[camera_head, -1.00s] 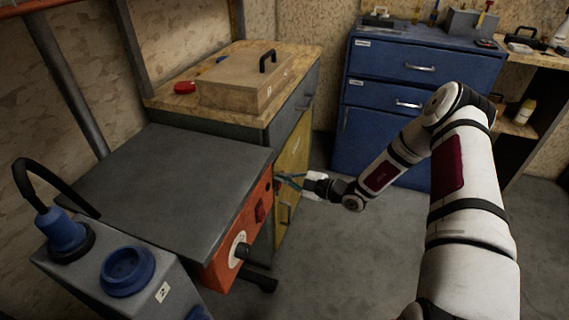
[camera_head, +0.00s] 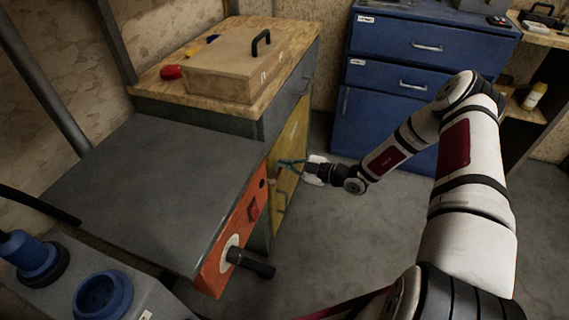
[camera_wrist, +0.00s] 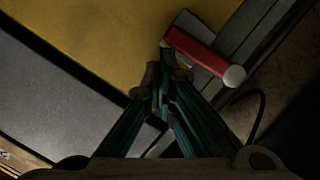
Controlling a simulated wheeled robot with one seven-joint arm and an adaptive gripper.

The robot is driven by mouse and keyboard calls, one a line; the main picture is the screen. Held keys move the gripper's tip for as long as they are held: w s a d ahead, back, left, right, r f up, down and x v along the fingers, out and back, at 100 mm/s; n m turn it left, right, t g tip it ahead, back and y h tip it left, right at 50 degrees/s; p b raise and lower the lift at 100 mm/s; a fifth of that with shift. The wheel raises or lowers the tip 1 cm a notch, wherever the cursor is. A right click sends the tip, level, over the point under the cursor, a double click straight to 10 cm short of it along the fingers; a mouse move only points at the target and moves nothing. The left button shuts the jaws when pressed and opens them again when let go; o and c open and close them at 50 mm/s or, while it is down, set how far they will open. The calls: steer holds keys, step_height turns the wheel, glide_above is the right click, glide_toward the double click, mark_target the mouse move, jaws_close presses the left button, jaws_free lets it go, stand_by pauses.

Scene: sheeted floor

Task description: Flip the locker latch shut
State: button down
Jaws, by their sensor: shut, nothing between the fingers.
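The locker has a yellow door (camera_head: 290,150) under a wooden-topped bench; the door also fills the upper part of the wrist view (camera_wrist: 95,35). The latch (camera_wrist: 200,50) is a red bar with a pale round knob at its lower right end, lying slanted across a grey plate at the door's edge. My gripper (camera_wrist: 165,75), with teal fingers, is shut and empty. Its tips are beside the latch's upper left end; I cannot tell whether they touch it. In the head view my gripper (camera_head: 286,163) is at the door, and the latch is too small to make out clearly.
A grey-topped table with an orange front panel (camera_head: 240,228) stands close left of my gripper, with a dark handle (camera_head: 252,263) jutting out. A wooden box (camera_head: 230,72) sits on the bench. Blue drawers (camera_head: 390,90) stand behind. The floor (camera_head: 330,240) below my forearm is clear.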

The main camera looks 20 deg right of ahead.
steer(key=shift+w+d+f, duration=0.1)
steer(key=shift+w+f, duration=0.05)
steer(key=shift+f, duration=0.1)
stand_by(0.6)
